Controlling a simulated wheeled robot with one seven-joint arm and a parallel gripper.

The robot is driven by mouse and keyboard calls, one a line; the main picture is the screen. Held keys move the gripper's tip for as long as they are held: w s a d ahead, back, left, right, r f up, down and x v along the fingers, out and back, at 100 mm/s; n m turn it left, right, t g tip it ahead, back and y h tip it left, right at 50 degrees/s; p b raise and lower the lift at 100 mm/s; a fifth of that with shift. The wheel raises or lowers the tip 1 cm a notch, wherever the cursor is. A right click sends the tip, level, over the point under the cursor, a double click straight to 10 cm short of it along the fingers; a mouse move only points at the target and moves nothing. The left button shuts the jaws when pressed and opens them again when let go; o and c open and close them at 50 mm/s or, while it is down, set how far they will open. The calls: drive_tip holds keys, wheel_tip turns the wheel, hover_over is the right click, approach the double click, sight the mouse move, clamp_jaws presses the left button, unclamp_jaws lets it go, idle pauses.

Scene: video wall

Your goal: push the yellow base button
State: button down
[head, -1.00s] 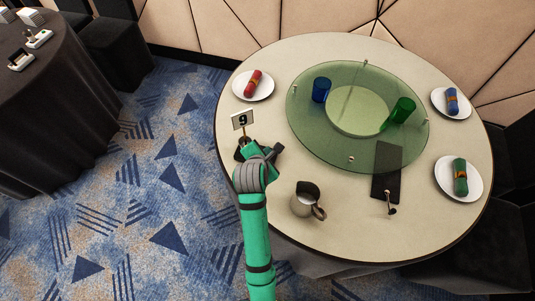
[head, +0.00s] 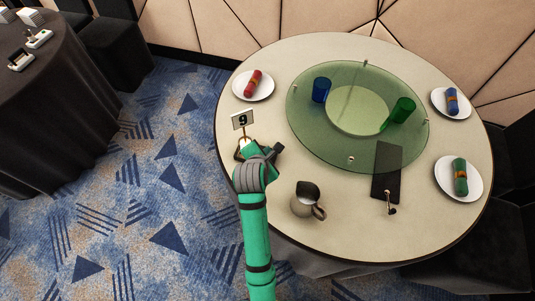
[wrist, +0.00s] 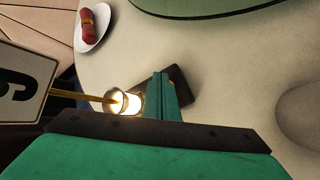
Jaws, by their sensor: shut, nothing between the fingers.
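The table sign with a 9 (head: 242,120) stands at the left edge of the round table. In the wrist view its sign plate (wrist: 22,85) and brass stem lead to a brightly glowing lamp (wrist: 122,103). A dark base plate (wrist: 180,88) lies beside the lamp, partly behind my fingers.
A red napkin roll on a plate (head: 267,91) lies behind the sign. A green glass turntable (head: 300,125) with blue and green tumblers is to the right. A jug (head: 305,205) and a dark board (head: 380,185) stand nearer the front.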

drive_tip(key=shift+r, duration=0.1)
drive_tip(key=shift+r, duration=2.95)
drive_tip(key=s+f+m, duration=0.2)
drive_tip(key=s+f, duration=0.1)
drive_tip(key=s+f+m+t, duration=0.1)
drive_tip(key=s+f+m, duration=0.2)
drive_tip(key=f, duration=0.1)
drive_tip(key=shift+s+d+y, duration=0.15)
drive_tip(key=shift+s+y, duration=0.2)
drive_tip(key=shift+y, duration=0.05)
drive_tip(key=s+f+m, duration=0.1)
drive_tip(key=s+m, duration=0.1)
drive_tip(key=s, duration=0.1)
drive_tip(key=s+m+t, duration=0.1)
drive_tip(key=s+m, duration=0.1)
drive_tip(key=s, duration=0.1)
drive_tip(key=s+f+m+t, duration=0.1)
drive_tip(key=s+m, duration=0.1)
drive_tip(key=s, duration=0.2)
drive_tip(key=shift+f+y, duration=0.35)
drive_tip(key=shift+y, duration=0.05)
drive_tip(key=s+r+m+t, duration=0.1)
drive_tip(key=s+r+m, duration=0.3)
drive_tip(key=s, duration=0.6)
drive_tip(key=s+r+m+t, duration=0.2)
drive_tip(key=s+r+m, duration=0.2)
drive_tip(key=s+m, duration=0.5)
drive_tip(key=shift+s+r+m, duration=0.3)
drive_tip(key=shift+s, duration=0.1)
